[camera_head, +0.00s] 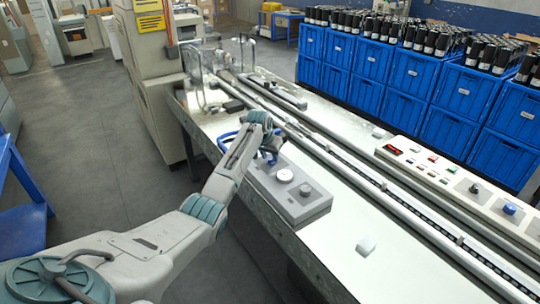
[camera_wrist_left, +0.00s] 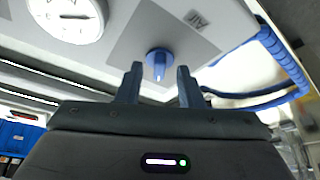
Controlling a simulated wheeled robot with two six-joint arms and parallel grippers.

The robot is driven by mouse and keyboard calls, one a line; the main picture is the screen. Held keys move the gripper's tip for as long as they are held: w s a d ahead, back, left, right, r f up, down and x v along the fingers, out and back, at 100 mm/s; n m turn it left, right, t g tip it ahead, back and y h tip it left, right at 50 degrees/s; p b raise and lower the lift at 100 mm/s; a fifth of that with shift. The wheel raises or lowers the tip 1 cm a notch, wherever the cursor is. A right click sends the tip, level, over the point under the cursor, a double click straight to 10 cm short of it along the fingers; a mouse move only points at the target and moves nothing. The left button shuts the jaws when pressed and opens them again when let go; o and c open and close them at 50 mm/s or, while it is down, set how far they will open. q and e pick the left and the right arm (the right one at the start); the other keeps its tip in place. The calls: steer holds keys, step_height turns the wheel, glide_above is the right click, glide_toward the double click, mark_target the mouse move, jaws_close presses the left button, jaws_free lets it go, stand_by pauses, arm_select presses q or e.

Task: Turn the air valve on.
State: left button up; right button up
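The blue air valve knob (camera_wrist_left: 159,61) sits on a grey panel plate (camera_wrist_left: 133,43) beside an "AIR" label (camera_wrist_left: 196,20) in the left wrist view. My left gripper (camera_wrist_left: 158,84) is open, its two fingers apart on either side of the knob's near end; I cannot tell whether they touch it. In the head view my left gripper (camera_head: 268,154) is over the far end of the grey control box (camera_head: 298,205), and the arm mostly hides the knob there. A round white gauge (camera_wrist_left: 68,16) is beside the plate. My right gripper is not in view.
A blue hose (camera_wrist_left: 281,62) curves close beside the valve. The box also carries a pale round dial (camera_head: 285,175) and a small knob (camera_head: 305,189). Blue crates (camera_head: 410,78) with dark cylinders stand behind.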

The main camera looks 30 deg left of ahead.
arm_select(q)
steer(key=shift+w+f, duration=0.15)
steer(key=shift+f, duration=0.25)
steer(key=shift+c, duration=0.4)
jaws_close()
